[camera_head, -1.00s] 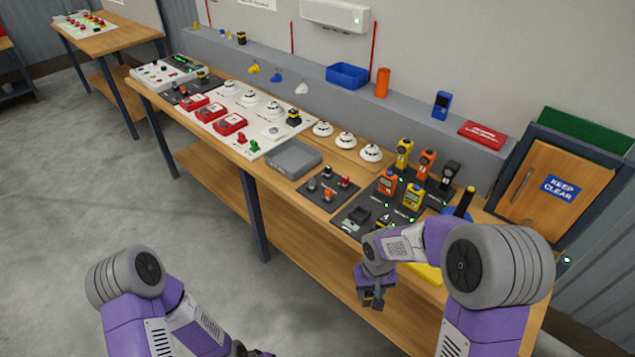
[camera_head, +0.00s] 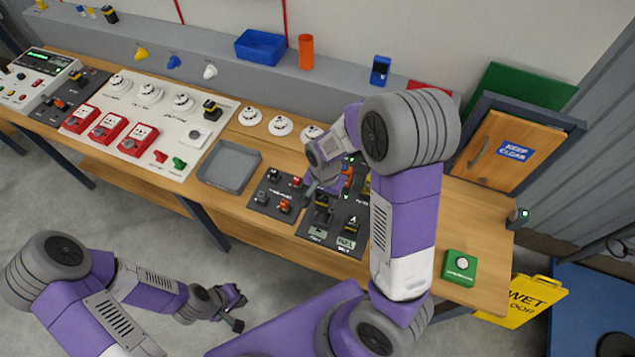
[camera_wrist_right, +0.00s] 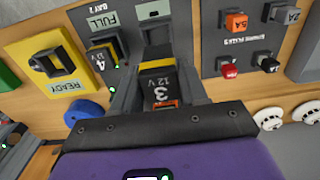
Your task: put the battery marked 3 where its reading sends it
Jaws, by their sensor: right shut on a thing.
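The battery marked 3 (camera_wrist_right: 160,82) is black with a yellow band and reads 12 V. My right gripper (camera_wrist_right: 160,104) is shut on it, over the dark battery panel (camera_wrist_right: 205,45). I cannot tell whether the battery touches the panel. A display (camera_wrist_right: 154,10) beyond it shows no readable text. Another battery marked 4 (camera_wrist_right: 101,57) sits in bay 2, whose display (camera_wrist_right: 99,20) reads FULL. In the head view my right gripper (camera_head: 322,196) is over the panel, with the battery mostly hidden. My left gripper (camera_head: 237,308) is open and empty, in front of the bench.
A yellow unit (camera_wrist_right: 47,60) reading READY is beside the panel. A small dark panel (camera_head: 272,205) with several coloured parts and a grey tray (camera_head: 228,166) stand to the left. A green button box (camera_head: 460,267) is at the right, with bare bench around it.

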